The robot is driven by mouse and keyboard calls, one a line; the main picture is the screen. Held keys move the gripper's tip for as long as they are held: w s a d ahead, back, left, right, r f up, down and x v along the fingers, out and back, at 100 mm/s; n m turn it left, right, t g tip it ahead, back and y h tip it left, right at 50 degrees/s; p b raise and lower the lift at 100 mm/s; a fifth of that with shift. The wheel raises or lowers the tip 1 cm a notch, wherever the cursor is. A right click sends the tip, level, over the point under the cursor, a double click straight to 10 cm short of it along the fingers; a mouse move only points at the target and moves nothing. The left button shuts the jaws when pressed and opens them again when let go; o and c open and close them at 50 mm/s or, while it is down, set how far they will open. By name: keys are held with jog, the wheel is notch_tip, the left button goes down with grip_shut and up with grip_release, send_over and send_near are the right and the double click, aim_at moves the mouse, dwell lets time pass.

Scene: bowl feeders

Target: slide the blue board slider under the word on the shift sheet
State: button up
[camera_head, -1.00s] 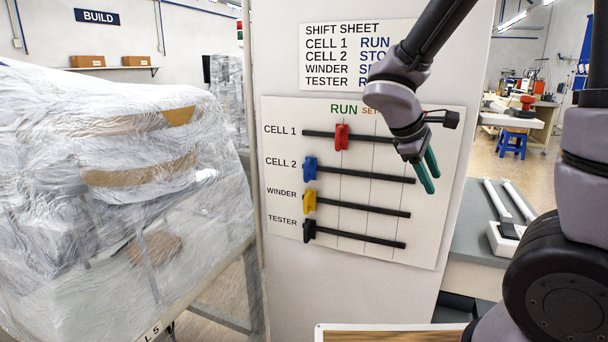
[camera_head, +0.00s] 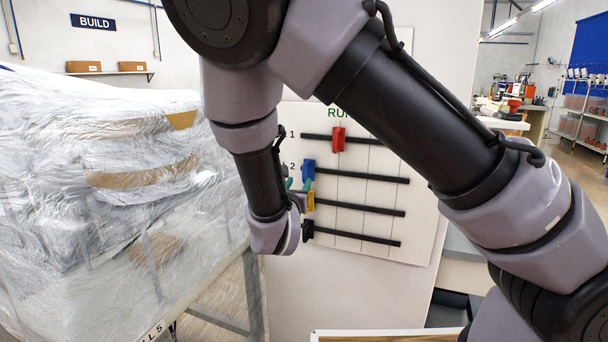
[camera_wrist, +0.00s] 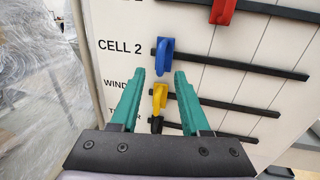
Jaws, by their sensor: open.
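The blue slider (camera_head: 308,171) sits at the left end of the CELL 2 rail (camera_head: 365,176) on the white board. It also shows in the wrist view (camera_wrist: 165,55), just beyond my fingertips. My gripper (camera_head: 298,186) is open and empty in front of the board, close to the blue slider and left of it in the head view. In the wrist view its green fingers (camera_wrist: 159,85) point toward the blue slider, which appears between and above the tips. The shift sheet is hidden behind my arm. On the board header only part of RUN (camera_head: 336,113) shows.
The red slider (camera_head: 338,140) is above on the CELL 1 rail, right of the blue one. The yellow slider (camera_wrist: 159,97) and a black slider (camera_head: 307,230) are below, at their rails' left ends. A plastic-wrapped machine (camera_head: 110,190) stands left of the board.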

aim_at(304, 174)
jog(key=w, duration=0.3)
jog(key=w+d, duration=0.1)
jog(key=w, duration=0.4)
jog(key=shift+w+d, duration=0.2)
jog(key=shift+w, duration=0.1)
grip_shut()
dwell(1.0)
